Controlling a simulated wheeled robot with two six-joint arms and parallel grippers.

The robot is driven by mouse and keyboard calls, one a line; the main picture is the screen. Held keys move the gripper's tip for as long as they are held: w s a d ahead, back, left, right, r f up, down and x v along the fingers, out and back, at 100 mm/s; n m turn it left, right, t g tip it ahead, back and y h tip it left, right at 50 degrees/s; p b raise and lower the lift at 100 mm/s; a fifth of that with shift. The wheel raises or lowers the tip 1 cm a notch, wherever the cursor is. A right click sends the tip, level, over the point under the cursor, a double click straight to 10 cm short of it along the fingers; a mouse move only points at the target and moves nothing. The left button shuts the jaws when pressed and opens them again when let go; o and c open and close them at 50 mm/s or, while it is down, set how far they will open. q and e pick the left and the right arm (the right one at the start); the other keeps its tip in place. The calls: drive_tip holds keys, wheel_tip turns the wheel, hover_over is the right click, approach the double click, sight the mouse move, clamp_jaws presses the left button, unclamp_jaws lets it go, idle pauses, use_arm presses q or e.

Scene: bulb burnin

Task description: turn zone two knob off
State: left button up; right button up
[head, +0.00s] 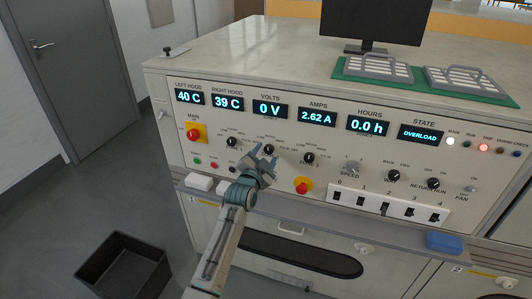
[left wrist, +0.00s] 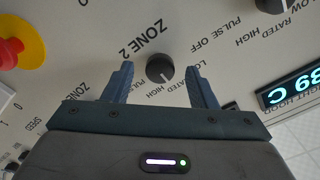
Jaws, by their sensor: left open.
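The zone two knob (left wrist: 160,68) is a small round black knob on the cream panel, with the printed label ZONE 2 beside it in the left wrist view. Low, rated, high, pulse and off are printed around it. I cannot tell for sure which word its mark points at. My left gripper (left wrist: 161,72) is open, with one blue-grey finger on each side of the knob and visible gaps between. In the head view, the left gripper (head: 265,155) is at the panel and partly covers this knob. My right gripper is not in view.
A similar knob (head: 231,141) is left of the gripper and another (head: 309,156) is to its right. A red emergency button (head: 303,185) is below right, near the row of switches (head: 385,208). The state display (head: 420,134) reads OVERLOAD. A black bin (head: 123,270) stands on the floor.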

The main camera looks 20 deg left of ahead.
use_arm(q)
drive_tip(key=shift+w, duration=0.6)
drive_tip(key=c, duration=1)
